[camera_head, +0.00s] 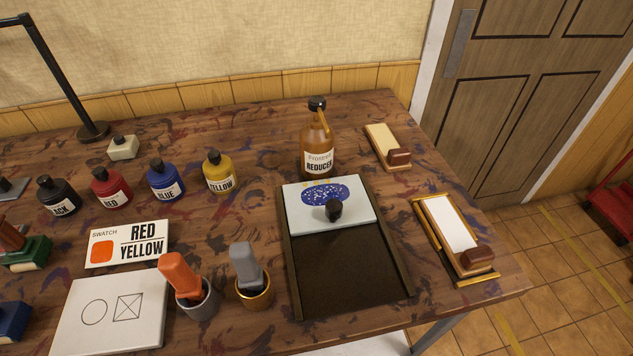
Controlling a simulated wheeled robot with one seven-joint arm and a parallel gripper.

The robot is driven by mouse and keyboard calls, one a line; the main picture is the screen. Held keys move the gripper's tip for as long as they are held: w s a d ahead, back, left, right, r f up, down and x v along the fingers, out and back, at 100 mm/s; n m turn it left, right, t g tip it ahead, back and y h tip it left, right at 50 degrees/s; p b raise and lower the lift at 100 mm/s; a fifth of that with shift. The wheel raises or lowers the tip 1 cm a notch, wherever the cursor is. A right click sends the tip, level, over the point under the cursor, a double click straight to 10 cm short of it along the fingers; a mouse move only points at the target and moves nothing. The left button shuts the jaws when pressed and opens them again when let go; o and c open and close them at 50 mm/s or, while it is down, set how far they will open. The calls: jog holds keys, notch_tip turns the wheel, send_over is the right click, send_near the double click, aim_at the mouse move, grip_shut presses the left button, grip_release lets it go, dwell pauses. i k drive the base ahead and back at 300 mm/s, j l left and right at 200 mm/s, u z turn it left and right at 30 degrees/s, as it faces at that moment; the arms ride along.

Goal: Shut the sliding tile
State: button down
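A pale blue-white tile (355,214) with a blue speckled oval and a dark round knob (334,209) lies at the back end of a dark rectangular frame (405,271) on the table. The frame has raised side rails. In front of the tile, the frame shows a bare dark brown surface (347,272). My gripper is not in view.
An amber REDUCER bottle (318,148) stands just behind the tile. A white-topped block on a brass-edged holder (447,226) lies right of the frame. Stamps in cups (251,288), ink bottles (164,181) and a swatch card (127,243) fill the left.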

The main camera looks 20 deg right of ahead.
aim_at(318, 206)
jog(key=l+z, duration=0.35)
jog(key=l, duration=0.95)
jog(key=i+l+z, duration=0.2)
jog(key=i+l, duration=0.15)
jog(key=l, duration=0.15)
jog(key=i+l+z, duration=0.2)
jog(key=i+l, duration=0.3)
jog(key=i+z, duration=0.05)
jog(key=i, duration=0.05)
